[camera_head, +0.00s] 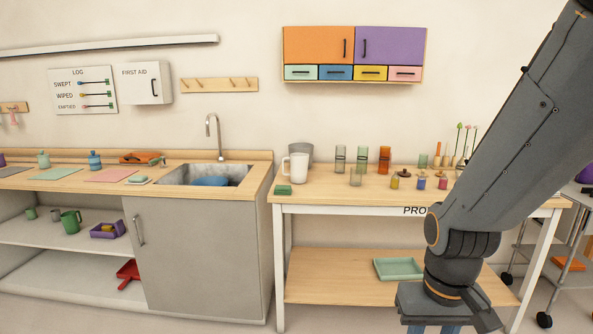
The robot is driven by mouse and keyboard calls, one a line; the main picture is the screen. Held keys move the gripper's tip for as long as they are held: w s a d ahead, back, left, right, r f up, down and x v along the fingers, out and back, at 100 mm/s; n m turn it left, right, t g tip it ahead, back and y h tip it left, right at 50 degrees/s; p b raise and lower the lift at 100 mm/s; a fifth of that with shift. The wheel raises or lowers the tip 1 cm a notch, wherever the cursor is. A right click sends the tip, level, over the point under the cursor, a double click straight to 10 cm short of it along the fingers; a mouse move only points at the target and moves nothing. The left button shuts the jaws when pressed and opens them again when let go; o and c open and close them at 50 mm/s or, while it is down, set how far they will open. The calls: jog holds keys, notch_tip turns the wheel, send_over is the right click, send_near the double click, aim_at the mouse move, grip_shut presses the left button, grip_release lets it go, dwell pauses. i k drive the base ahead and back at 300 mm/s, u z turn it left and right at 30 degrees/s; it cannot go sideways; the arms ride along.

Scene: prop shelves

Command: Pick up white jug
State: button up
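The white jug (299,168) stands upright on the wooden top of the prop table, near its left end. Its handle faces left. A grey container stands right behind it and is partly hidden by it. My gripper (444,326) hangs at the lower right in front of the table, well below and to the right of the jug. Its fingertips run past the bottom edge of the view, so I cannot see how they stand.
A sink (205,178) with a tap is left. A green tray (398,268) lies on the lower shelf. Wall cabinets (353,50) hang above.

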aim_at(298, 161)
jog(key=u, duration=0.75)
jog(key=i, duration=0.65)
jog(key=u, duration=1.2)
jog(key=i, duration=1.6)
jog(key=z, duration=1.1)
jog(key=i, duration=0.75)
jog(key=z, duration=0.9)
